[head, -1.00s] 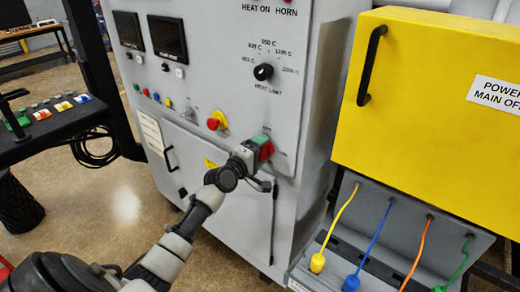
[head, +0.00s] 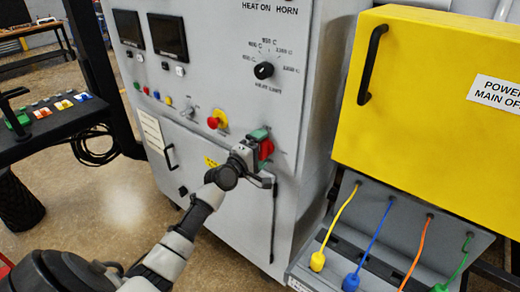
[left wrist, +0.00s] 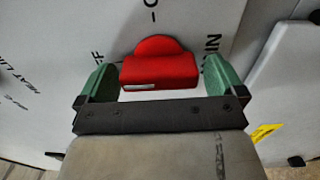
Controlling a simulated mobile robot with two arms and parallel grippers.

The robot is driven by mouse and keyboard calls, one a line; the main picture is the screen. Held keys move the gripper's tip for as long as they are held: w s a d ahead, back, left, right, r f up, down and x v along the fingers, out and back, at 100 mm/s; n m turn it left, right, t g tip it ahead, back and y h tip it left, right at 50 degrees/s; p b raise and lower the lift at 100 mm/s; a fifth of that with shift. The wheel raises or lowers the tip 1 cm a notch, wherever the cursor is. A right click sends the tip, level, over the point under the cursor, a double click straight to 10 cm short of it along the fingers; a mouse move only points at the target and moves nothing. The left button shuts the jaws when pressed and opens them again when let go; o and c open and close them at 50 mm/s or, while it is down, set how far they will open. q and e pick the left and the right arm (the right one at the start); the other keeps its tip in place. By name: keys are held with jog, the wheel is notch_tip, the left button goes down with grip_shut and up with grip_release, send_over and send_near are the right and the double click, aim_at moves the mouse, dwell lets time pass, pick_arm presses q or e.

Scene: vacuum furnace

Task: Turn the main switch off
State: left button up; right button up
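The main switch is a red knob (head: 266,149) on the lower front of the grey furnace cabinet (head: 235,45). In the left wrist view the red knob (left wrist: 160,68) has a rounded top and a straight lower bar, with part of the lettering "MAIN" and "OFF" beside it. My left gripper (head: 258,158) is at the knob, its fingers spread. In the left wrist view its green fingertips (left wrist: 157,80) stand on either side of the knob, with narrow gaps showing. I cannot tell how deep they reach. My right gripper is not in view.
A red-and-yellow button (head: 216,120) sits left of the switch, and a black rotary knob (head: 263,71) above it. A yellow box (head: 430,60) and colored cables (head: 372,245) are at the right. A black console (head: 50,120) stands at the left.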

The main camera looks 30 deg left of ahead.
pick_arm(q)
jog(key=s+b, duration=0.2)
jog(key=s, duration=0.8)
jog(key=shift+s+a, duration=0.4)
jog(key=s+d+f+m+g+b, duration=0.1)
jog(key=s+f+m+g, duration=0.15)
jog(key=f, duration=0.95)
jog(key=s+d+f+m+g+y, duration=0.1)
jog(key=s+d+f+m+g, duration=0.2)
jog(key=f, duration=1)
jog(key=s+f+m+g+b, duration=0.1)
jog(key=s+f+g, duration=0.25)
jog(key=f, duration=0.85)
jog(key=s+d+f+m+g+b, duration=0.1)
jog(key=s+d+f+m+g, duration=0.3)
jog(key=s+f, duration=0.95)
jog(key=s+d+f+m+g, duration=0.2)
jog(key=s+d+f+m, duration=0.2)
jog(key=s, duration=0.6)
jog(key=s+d+f+m+g+b, duration=0.1)
jog(key=s+f+m, duration=0.4)
jog(key=s, duration=0.6)
jog(key=d+f+g, duration=0.1)
jog(key=d, duration=0.1)
jog(key=shift+d+f, duration=0.15)
jog(key=shift+d, duration=0.25)
